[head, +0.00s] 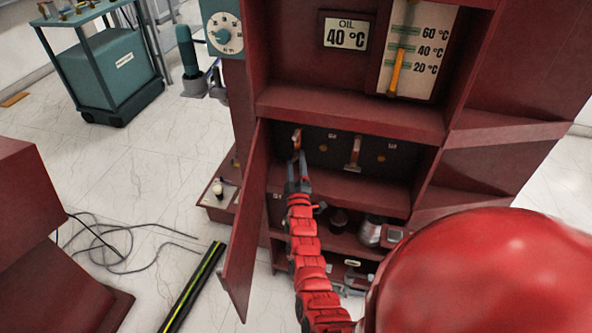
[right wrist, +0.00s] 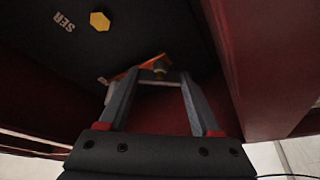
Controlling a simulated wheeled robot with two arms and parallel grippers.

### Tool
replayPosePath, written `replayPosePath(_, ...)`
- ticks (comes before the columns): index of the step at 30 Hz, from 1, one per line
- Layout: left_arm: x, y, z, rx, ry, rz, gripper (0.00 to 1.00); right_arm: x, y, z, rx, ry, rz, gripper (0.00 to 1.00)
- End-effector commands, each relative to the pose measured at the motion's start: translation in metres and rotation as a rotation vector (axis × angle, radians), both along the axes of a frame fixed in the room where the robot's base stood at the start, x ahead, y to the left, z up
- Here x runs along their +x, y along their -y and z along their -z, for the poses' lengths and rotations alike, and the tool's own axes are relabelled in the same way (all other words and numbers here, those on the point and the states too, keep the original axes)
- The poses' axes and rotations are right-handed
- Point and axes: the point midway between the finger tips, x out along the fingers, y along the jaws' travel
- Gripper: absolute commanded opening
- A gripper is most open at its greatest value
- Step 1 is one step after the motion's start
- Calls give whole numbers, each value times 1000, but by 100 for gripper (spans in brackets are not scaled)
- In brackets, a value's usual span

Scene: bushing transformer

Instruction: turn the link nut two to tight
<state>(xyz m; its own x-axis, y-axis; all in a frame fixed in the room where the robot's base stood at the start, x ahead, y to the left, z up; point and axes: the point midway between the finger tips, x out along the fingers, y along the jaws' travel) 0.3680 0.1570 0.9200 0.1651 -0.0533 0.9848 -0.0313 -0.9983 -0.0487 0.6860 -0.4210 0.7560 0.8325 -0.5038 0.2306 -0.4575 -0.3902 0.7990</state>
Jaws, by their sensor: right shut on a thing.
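My right gripper (head: 299,160) reaches into the open dark red cabinet, at the left end of its dark panel. A second link (head: 353,153) hangs further right on the panel. How tight the nut is cannot be told. My left gripper is not in view.
Yellow hex heads sit on the panel (head: 322,149), one large in the wrist view (right wrist: 99,21). The cabinet's open door (head: 245,230) stands left of my right arm. A shelf edge (head: 350,115) is above. A lower shelf holds a glass jar (head: 371,230).

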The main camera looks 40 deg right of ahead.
Motion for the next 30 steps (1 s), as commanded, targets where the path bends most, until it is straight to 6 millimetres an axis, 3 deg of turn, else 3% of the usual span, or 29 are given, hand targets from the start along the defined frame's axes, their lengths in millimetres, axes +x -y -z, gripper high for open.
replayPosePath(1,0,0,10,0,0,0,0,0,-1,7,32,32,0,9)
replayPosePath(12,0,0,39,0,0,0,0,2,-2,7,261,299,-1,9)
replayPosePath(30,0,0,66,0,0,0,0,4,-4,5,554,644,0,9)
